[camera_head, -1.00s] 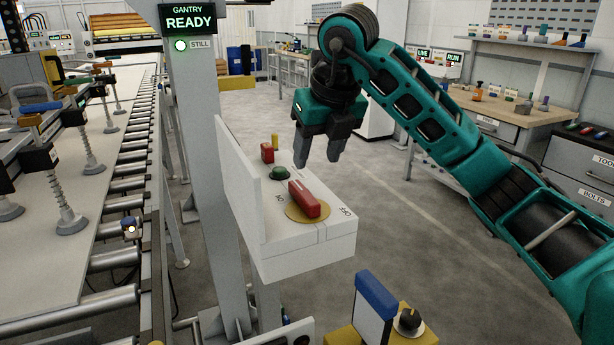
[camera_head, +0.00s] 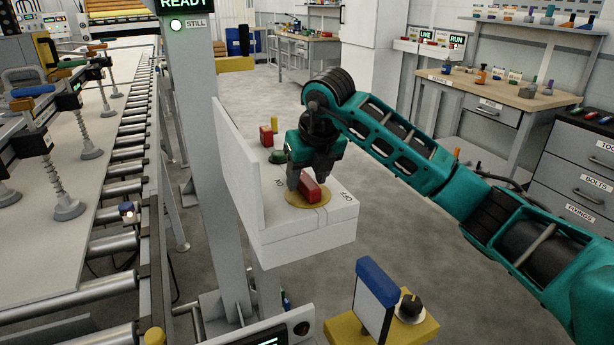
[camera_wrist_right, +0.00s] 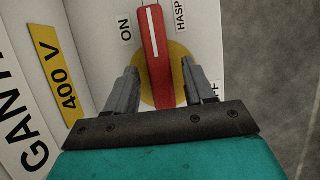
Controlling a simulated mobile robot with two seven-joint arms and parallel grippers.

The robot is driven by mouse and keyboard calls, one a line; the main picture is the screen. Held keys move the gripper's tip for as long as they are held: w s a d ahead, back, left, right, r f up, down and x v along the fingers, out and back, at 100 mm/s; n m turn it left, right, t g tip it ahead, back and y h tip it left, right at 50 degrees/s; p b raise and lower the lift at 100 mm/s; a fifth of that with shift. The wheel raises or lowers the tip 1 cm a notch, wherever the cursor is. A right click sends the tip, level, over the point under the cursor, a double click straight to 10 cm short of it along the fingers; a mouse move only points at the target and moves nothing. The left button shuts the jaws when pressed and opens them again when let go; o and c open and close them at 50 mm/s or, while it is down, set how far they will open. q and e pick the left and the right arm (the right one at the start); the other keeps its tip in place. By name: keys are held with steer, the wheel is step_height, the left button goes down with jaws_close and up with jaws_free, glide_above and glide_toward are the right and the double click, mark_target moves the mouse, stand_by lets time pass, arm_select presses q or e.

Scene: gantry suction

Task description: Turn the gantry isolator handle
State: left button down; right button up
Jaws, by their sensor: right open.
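The red isolator handle (camera_head: 310,190) sits on a round yellow plate (camera_head: 322,208) on top of the white box (camera_head: 310,238). In the right wrist view the handle (camera_wrist_right: 153,45) has a white line along it and lies between the ON label (camera_wrist_right: 126,29) and the HASP label (camera_wrist_right: 180,14). My right gripper (camera_head: 308,183) is open and low over the handle. In the right wrist view its fingers (camera_wrist_right: 160,85) stand on either side of the handle, with gaps visible. The right finger partly hides the OFF label. My left gripper is out of view.
A green button (camera_head: 277,156) and a red block (camera_head: 266,136) are on the box behind the handle. The box's upright white panel (camera_head: 236,165) stands left of the gripper. A roller conveyor (camera_head: 125,200) runs at left. Open floor (camera_head: 400,250) lies to the right.

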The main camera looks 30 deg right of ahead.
steer(key=shift+w+f, duration=0.1)
steer(key=shift+f, duration=0.2)
steer(key=shift+c, duration=0.5)
jaws_close()
